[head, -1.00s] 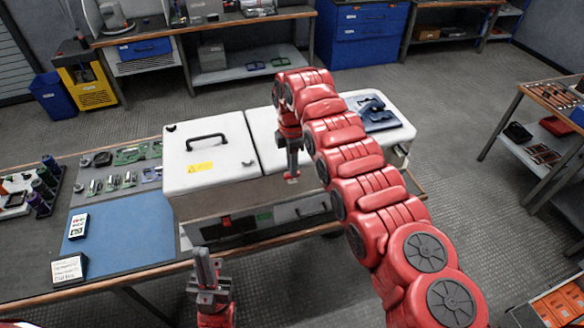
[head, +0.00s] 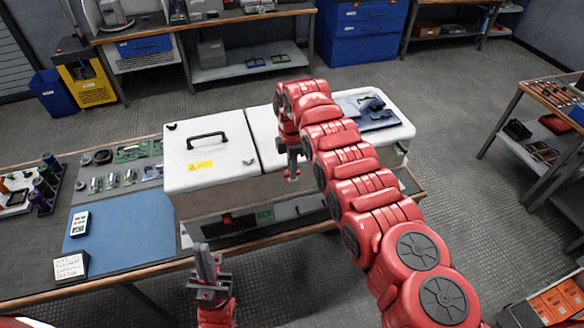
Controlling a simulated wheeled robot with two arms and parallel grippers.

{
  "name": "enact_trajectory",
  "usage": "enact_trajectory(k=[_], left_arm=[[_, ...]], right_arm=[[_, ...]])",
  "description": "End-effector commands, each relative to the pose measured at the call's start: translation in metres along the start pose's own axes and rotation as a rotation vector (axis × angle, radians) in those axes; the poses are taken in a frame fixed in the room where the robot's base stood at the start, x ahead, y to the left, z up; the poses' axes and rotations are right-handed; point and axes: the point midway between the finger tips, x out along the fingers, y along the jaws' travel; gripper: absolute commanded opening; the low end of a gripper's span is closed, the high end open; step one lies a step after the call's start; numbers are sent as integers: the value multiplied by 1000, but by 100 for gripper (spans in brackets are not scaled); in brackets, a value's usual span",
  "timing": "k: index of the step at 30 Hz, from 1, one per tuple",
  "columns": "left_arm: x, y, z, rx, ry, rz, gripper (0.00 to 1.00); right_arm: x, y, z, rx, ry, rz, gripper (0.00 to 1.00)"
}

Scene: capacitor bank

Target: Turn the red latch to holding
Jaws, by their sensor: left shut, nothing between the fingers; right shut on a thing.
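A white cabinet (head: 215,175) with a black handle on its lid stands on the bench in the middle. My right gripper (head: 292,172) points down at the cabinet's front upper edge, right of the lid seam. My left gripper (head: 207,262) is shut and empty, pointing up in front of the bench, apart from the cabinet.
A blue mat (head: 125,225) with a small white box (head: 70,267) lies left of the cabinet. Dark blue parts (head: 372,112) rest on the cabinet's right top. My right arm covers the cabinet's right front. A tool cart (head: 545,100) stands far right.

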Motion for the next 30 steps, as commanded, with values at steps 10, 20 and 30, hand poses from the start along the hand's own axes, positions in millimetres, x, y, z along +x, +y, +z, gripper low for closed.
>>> enact_trajectory(k=[10, 20, 30], left_arm=[[-21, 1, 4, 0, 0, 0, 0], [-64, 3, 11, 0, 0, 0, 0], [-94, 5, 16, 0, 0, 0, 0]], right_arm=[[4, 1, 0, 99, 1, 5, 0], [6, 1, 0, 372, 2, 6, 0], [4, 0, -1, 695, 1, 1, 0]])
